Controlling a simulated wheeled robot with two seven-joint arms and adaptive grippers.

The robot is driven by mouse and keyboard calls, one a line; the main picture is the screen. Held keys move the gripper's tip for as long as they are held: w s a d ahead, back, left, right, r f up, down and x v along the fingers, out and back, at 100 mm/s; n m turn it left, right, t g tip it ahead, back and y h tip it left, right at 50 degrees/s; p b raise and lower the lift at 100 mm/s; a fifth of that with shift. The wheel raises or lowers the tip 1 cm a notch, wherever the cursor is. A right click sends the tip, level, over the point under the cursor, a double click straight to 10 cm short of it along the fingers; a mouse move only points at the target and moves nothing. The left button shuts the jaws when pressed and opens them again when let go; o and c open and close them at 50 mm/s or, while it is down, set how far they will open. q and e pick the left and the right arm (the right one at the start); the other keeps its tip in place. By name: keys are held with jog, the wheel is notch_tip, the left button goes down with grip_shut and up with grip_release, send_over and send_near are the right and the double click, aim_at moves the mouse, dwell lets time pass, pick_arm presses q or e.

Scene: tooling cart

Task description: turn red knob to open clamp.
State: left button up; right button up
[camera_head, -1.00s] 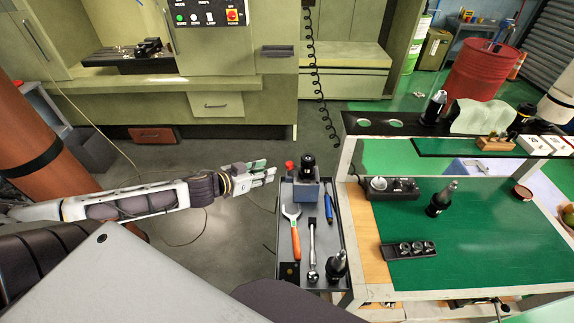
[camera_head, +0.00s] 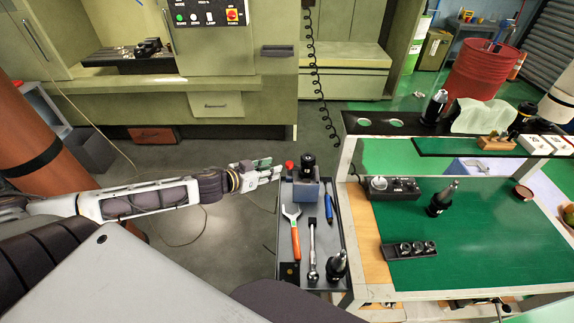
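The red knob (camera_head: 289,166) sits on the left side of a grey-blue clamp block (camera_head: 306,192). A black tool holder (camera_head: 307,167) stands upright in the block. The block is at the far end of a narrow dark tray (camera_head: 285,245). My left gripper (camera_head: 274,170) comes in from the left, pointing right. Its light fingers look spread with a small gap, and nothing shows between them. The fingertips are just left of the knob; I cannot tell whether they touch it. My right gripper cannot be made out.
An orange-handled wrench (camera_head: 295,240), a ratchet (camera_head: 313,250), a blue pen-like tool (camera_head: 328,205) and another black holder (camera_head: 337,266) occupy the tray. The green-topped table (camera_head: 480,240) stands to the right. Left of the tray is open floor.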

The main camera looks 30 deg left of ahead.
aim_at(288, 164)
pick_arm(q)
jog(key=shift+w+d+f, duration=0.15)
jog(key=shift+w+f, duration=0.05)
jog(key=shift+w, duration=0.3)
jog(key=shift+p+x, duration=0.35)
jog(key=shift+x, duration=3.5)
jog(key=c, duration=0.7)
